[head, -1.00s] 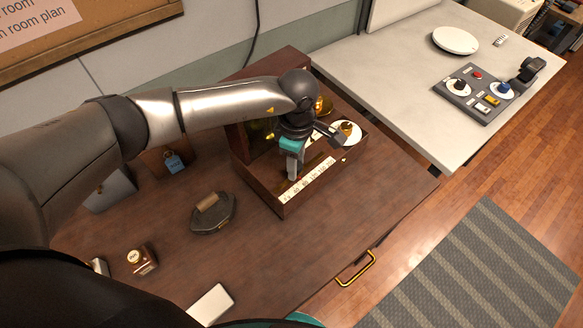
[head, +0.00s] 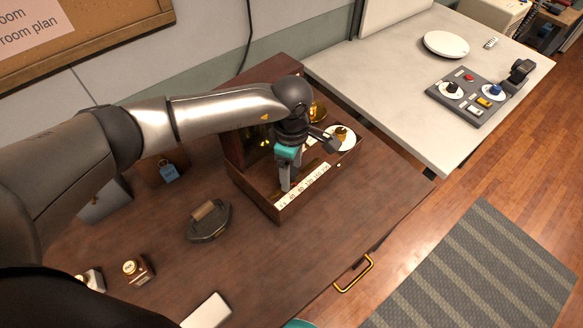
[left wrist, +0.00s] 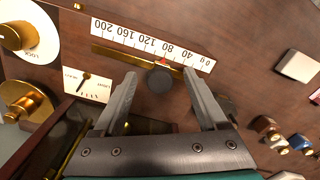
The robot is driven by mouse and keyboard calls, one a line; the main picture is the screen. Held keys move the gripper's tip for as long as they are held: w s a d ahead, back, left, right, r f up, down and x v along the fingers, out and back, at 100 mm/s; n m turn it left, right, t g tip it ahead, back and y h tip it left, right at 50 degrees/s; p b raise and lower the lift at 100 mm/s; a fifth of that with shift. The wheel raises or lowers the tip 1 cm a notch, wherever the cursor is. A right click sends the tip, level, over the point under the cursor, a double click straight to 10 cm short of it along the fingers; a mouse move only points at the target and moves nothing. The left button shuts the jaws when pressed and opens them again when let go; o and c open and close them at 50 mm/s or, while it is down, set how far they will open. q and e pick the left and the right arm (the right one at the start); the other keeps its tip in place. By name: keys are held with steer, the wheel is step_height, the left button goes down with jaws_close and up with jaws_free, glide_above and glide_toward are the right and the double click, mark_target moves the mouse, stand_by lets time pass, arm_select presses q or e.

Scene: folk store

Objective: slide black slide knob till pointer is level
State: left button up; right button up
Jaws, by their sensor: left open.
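My left gripper (left wrist: 160,76) is open, with one finger on each side of the knob and gaps showing. In the head view my left gripper (head: 285,184) reaches down into the box near its scale strip; the knob is not clear there.
A brass balance-like part and a white dial (head: 341,138) are in the box. A control panel (head: 470,95) is on the white table.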

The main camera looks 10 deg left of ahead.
arm_select(q)
steer(key=shift+r+p, duration=2.3)
steer(key=shift+r, duration=1.25)
steer(key=shift+s+f, duration=0.1)
